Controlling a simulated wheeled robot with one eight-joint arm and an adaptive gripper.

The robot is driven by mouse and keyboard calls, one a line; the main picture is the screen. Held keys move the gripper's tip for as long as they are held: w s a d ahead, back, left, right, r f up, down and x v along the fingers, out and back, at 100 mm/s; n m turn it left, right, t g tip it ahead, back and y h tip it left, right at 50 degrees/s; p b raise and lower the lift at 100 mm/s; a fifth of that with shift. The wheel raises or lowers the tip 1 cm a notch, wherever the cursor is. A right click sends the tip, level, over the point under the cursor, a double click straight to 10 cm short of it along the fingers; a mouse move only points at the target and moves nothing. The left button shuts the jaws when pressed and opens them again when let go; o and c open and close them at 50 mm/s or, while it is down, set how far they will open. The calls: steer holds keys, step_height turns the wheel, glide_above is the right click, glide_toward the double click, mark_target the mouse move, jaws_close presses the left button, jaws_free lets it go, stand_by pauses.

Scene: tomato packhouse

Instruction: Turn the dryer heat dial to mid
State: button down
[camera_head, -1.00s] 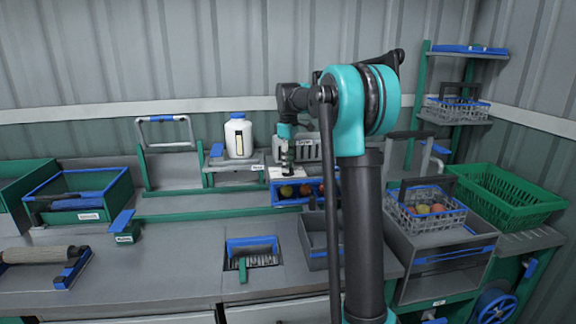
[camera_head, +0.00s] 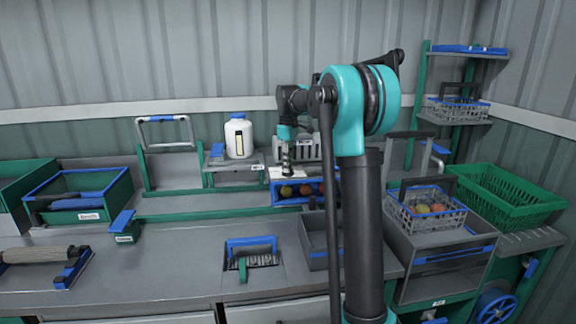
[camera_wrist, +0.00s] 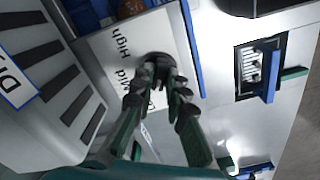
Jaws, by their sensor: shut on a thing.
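The dryer heat dial (camera_wrist: 158,60) is a dark round knob on a pale panel (camera_wrist: 100,45) printed with "High" and "Mid"; more lettering is partly hidden by my fingers. My gripper (camera_wrist: 160,78) is shut on the dial from above in the wrist view. In the head view my gripper (camera_head: 287,166) points down onto the white panel (camera_head: 280,174) behind the blue-edged tray of tomatoes. The dial itself is hidden there by the gripper. I cannot tell which marking the dial points at.
A grey vented unit (camera_head: 308,148) stands right behind the gripper. A white bottle (camera_head: 238,136) stands on a low stand to the left. A tomato tray (camera_head: 262,197) lies just in front. A wire basket of tomatoes (camera_head: 403,218) sits at right.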

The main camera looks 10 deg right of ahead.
steer(key=shift+m, duration=0.3)
steer(key=m, duration=0.5)
steer(key=shift+m, duration=0.4)
steer(key=m, duration=0.5)
steer(key=c, duration=1.5)
jaws_free()
steer(key=shift+c, duration=0.2)
step_height(320, 180, up, 12)
